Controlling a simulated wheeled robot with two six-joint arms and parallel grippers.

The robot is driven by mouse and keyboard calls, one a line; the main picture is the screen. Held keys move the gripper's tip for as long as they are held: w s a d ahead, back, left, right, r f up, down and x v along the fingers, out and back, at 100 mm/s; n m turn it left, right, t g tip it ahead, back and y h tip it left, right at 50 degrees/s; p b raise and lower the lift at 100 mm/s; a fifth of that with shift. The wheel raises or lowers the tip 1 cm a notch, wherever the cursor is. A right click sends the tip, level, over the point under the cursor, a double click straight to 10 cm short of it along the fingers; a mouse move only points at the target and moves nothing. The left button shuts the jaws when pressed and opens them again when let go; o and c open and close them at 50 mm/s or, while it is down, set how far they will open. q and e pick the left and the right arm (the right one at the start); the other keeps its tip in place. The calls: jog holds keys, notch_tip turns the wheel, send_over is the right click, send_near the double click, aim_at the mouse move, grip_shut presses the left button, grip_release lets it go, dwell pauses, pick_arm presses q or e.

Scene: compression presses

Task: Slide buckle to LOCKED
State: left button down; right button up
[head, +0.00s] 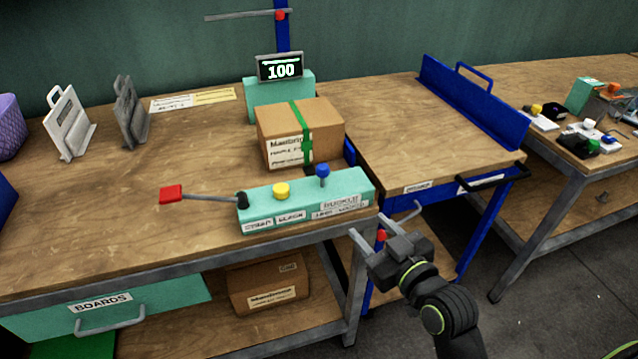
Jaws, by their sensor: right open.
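A teal control box (305,197) sits at the right front edge of the left workbench. A blue knob (323,171) stands on its top toward the right, behind a label reading BUCKLE (342,202); smaller print below it appears to include LOCKED. I cannot tell which end of its travel the knob is at. My right gripper (383,220) is open and empty, in front of and to the right of the box, clear of the knob. My left gripper is not in view.
A yellow button (282,190) and a red-ended lever (171,194) are on the same box. A cardboard box with a green strap (300,132) stands close behind it. A display reads 100 (282,68). A blue-framed table (430,120) stands to the right.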

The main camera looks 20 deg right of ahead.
aim_at(327, 174)
notch_tip(327, 174, up, 5)
jog(key=s+a+t, duration=0.1)
jog(key=s+a, duration=0.1)
jog(key=shift+n+y, duration=0.4)
jog(key=x, duration=1.7)
jog(key=shift+w+d, duration=0.2)
jog(key=shift+d, duration=0.05)
grip_shut()
